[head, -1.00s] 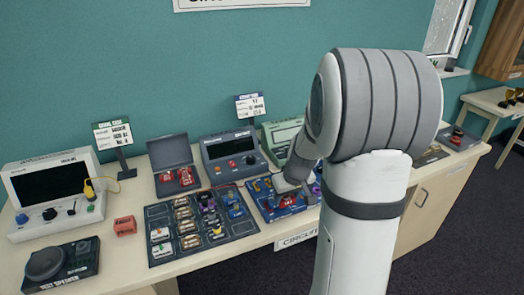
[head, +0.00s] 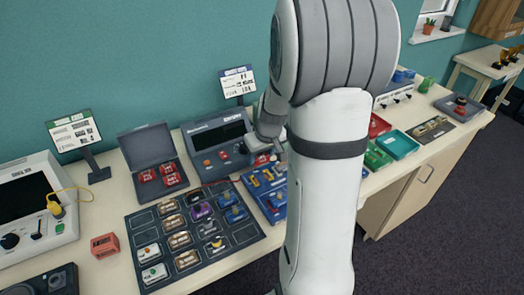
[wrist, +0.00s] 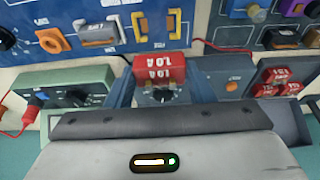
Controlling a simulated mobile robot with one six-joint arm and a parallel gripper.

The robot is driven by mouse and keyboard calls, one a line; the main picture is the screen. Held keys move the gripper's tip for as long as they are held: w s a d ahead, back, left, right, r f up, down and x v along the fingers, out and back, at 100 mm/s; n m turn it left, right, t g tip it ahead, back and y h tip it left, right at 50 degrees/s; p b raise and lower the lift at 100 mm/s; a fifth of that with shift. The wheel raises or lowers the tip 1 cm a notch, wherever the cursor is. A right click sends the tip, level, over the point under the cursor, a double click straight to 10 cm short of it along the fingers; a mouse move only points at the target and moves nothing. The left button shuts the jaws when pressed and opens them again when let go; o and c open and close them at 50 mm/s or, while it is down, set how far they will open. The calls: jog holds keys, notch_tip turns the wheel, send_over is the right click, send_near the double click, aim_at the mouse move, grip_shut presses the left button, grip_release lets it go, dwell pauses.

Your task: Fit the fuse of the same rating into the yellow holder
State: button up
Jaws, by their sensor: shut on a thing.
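My gripper (head: 267,147) is partly hidden by my arm in the head view, in front of the grey meter and behind the blue board. In the wrist view it is shut on a red fuse (wrist: 158,68) marked 1.0 A, held between the fingers. The fuse is not clear in the head view. The yellow holder (wrist: 172,24) shows as upright yellow brackets on the blue board (wrist: 208,30), beyond the fuse; in the head view its yellow parts (head: 254,181) are left of my arm. The fuse is apart from the holder. The holder's rating is not readable.
An open grey case (head: 139,149) holds several red fuses. A dark tray (head: 225,238) of parts lies in front. The grey meter (head: 200,140) stands behind the blue board. A red box (head: 105,246) is at left. Green trays (head: 398,144) are right of my arm.

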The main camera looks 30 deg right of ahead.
notch_tip(320, 180, down, 5)
jog(key=b, duration=0.2)
jog(key=shift+r+b, duration=0.2)
jog(key=shift+b, duration=0.2)
notch_tip(320, 180, down, 2)
jog(key=shift+b, duration=1.15)
jog(key=shift+s+b, duration=0.15)
jog(key=shift+b, duration=0.55)
dwell(0.8)
jog(key=shift+f+b, duration=0.4)
jog(key=shift+b, duration=0.05)
dwell(0.4)
jog(key=o, duration=1)
jog(key=shift+o, duration=0.2)
jog(key=shift+d, duration=0.1)
